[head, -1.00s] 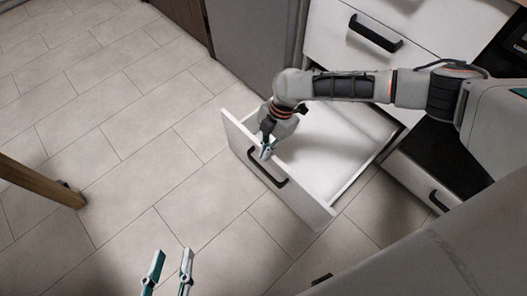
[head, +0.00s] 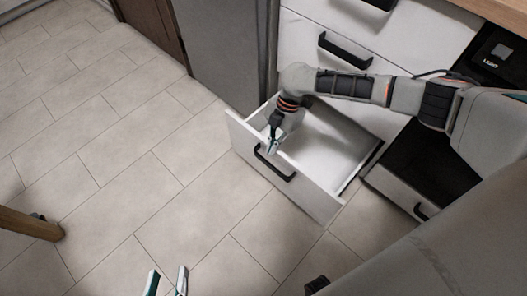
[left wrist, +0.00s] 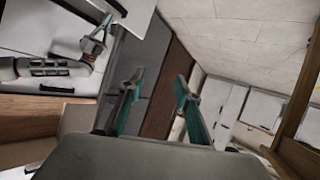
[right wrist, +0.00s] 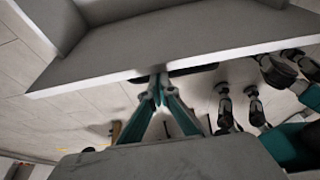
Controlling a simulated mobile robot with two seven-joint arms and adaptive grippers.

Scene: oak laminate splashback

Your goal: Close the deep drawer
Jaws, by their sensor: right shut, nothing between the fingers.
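The deep drawer has a white front (head: 310,193) with a black handle (head: 268,166). It stands pulled out from the cabinet, its pale inside visible in the head view. My right gripper (head: 272,146) is shut and empty, with its tips at the outer face of the front, near the top edge and just above the handle. In the right wrist view its tips (right wrist: 159,82) are close against the front near the dark handle; contact is hard to confirm. My left gripper (head: 166,283) is open and empty over the floor, as its spread fingers (left wrist: 160,85) show.
Closed white drawers with black handles (head: 345,50) rise behind the open drawer. A white front with a dark opening (head: 397,190) is to its right. A grey panel (head: 222,60) stands left. A wooden leg (head: 30,224) stands far left; the tiled floor between is clear.

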